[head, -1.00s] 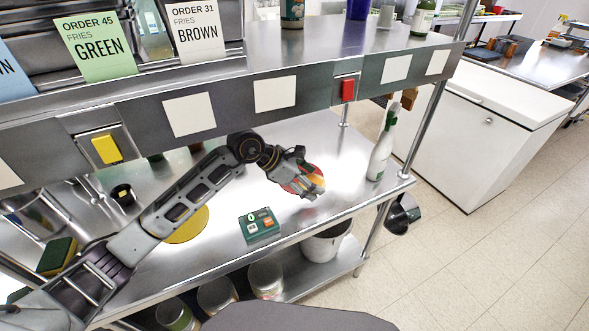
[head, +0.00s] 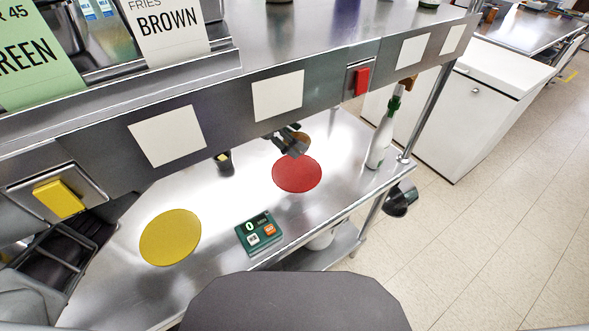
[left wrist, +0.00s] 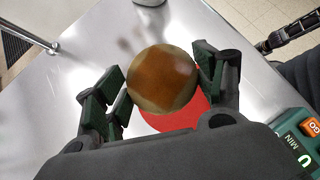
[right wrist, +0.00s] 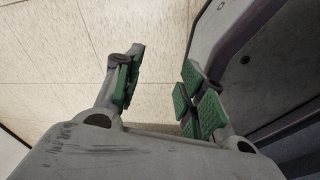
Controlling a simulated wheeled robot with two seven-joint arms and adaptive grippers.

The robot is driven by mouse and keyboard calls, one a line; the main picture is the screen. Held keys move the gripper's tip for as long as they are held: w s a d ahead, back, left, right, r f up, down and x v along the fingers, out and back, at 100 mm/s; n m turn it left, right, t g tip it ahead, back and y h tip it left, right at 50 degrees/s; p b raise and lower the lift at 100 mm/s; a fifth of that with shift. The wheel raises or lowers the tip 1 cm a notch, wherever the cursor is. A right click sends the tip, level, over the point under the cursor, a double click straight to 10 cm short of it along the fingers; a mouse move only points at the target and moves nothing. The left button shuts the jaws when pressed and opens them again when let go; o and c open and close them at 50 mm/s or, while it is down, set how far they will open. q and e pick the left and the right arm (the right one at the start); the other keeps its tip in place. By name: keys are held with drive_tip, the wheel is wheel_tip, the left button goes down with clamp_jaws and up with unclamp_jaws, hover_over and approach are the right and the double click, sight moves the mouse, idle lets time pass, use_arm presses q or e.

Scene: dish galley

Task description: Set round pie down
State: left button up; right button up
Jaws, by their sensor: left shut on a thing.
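The round pie (left wrist: 163,78), brown on top with a paler edge, sits between the fingers of my left gripper (left wrist: 160,85), which is shut on it. In the left wrist view the pie overlaps part of the red disc (left wrist: 184,116). I cannot tell how high the pie is above the table. My right gripper (right wrist: 160,90) is open and empty above the floor.
A yellow disc (head: 170,237) and a green timer box (head: 260,233) lie on the steel table. A white spray bottle (head: 381,135) stands at the right end. The overhead shelf front (head: 225,108) hangs above the back. A small dark container (head: 224,163) stands behind.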

use_arm(q)
drive_tip(key=shift+f, duration=0.7)
wheel_tip(320, 180, down, 4)
drive_tip(key=shift+f, duration=0.4)
use_arm(e)
drive_tip(key=shift+s+a+r, duration=0.15)
drive_tip(key=shift+a+r, duration=0.05)
drive_tip(key=shift+a, duration=0.25)
drive_tip(key=shift+d, duration=0.15)
